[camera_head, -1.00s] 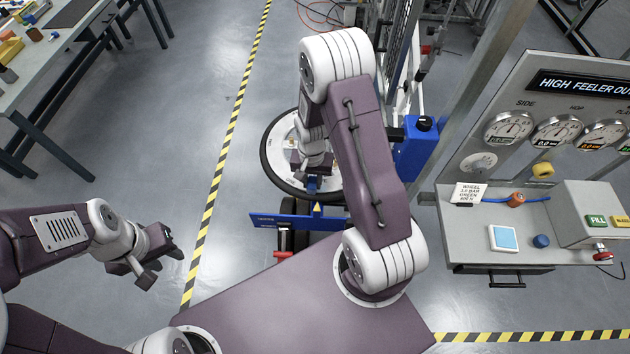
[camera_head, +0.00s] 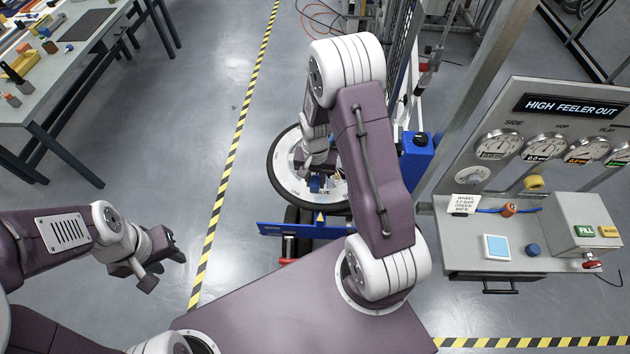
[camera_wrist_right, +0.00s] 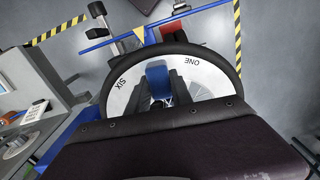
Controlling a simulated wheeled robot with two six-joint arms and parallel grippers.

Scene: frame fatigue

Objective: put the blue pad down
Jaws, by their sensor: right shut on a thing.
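My right gripper (camera_wrist_right: 158,98) is shut on a small blue pad (camera_wrist_right: 157,78), held between its grey fingers over the wheel. In the head view the pad (camera_head: 315,184) is a small blue patch, partly hidden by my wrist. The wheel (camera_head: 283,178) has a black tyre and a white disc. In the right wrist view the disc (camera_wrist_right: 205,72) shows the words SIX and ONE. I cannot tell whether the pad touches the disc. My left gripper (camera_head: 168,262) hangs empty above the floor at the left; its jaw gap is unclear.
A blue bar (camera_head: 300,230) crosses in front of the wheel. A blue box (camera_head: 416,156) stands right of it. A workbench (camera_head: 75,110) stands at far left. Floor between is clear.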

